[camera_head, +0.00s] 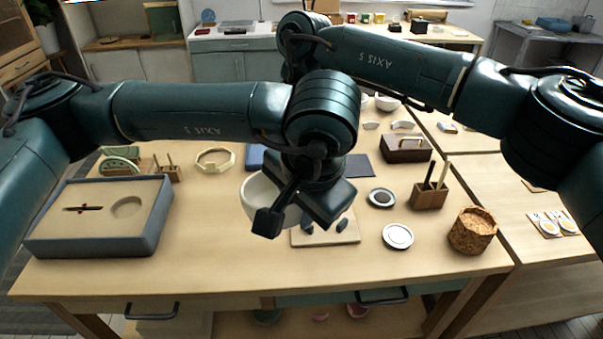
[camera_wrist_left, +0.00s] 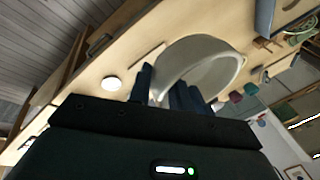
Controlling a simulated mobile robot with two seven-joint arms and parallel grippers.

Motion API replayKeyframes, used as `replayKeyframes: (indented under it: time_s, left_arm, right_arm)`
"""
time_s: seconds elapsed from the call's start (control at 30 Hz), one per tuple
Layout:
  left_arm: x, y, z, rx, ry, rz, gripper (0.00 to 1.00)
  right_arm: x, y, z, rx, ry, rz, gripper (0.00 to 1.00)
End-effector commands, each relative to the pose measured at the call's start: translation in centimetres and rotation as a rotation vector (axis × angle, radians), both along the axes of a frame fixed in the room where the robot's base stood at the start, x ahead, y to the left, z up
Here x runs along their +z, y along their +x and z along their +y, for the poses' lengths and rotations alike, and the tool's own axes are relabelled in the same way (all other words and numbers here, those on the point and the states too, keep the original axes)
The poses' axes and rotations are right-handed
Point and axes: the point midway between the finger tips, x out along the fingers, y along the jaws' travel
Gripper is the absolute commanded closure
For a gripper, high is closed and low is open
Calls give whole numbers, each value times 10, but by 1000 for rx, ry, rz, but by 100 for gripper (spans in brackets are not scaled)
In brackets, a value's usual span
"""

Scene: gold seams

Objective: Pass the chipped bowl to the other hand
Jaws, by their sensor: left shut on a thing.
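The chipped bowl (camera_head: 258,198) is pale and cream-white. In the head view it shows at the left of my left gripper (camera_head: 305,208), partly covered by it, above the middle of the table. In the left wrist view my left gripper (camera_wrist_left: 166,90) is shut on the rim of the bowl (camera_wrist_left: 208,62), with dark fingers at the near edge. The bowl is tilted in that view, and I cannot make out the chip. My right arm reaches in from the right and crosses behind the left arm. Its gripper does not show in either view.
A grey tray box (camera_head: 100,245) stands at the left. A cork pot (camera_head: 472,231), a white round dish (camera_head: 398,236), a dark dish (camera_head: 381,198) and a wooden tool holder (camera_head: 429,196) stand at the right. A pale board (camera_head: 325,236) lies below the gripper. The front table strip is clear.

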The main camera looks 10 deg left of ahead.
Motion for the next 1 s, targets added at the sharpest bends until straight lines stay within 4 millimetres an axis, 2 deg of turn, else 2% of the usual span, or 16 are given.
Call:
replayKeyframes:
  time_s: [0.13,0.4,0.93,0.97,1.0]
  left_arm:
    - [1,0,0,1,0,-2,100]
    - [1,0,0,1,0,-2,100]
    - [1,1,-1,0,-2,-3,100]
    - [1,1,-1,0,-3,-3,79]
    - [1,1,-1,0,-3,-3,76]
  right_arm:
    - [-7,-2,0,0,0,1,56]
    - [-8,-2,0,0,1,1,56]
    - [-7,-4,1,3,5,4,99]
    - [-6,-4,2,3,6,4,100]
    - [-6,-4,2,5,5,4,100]
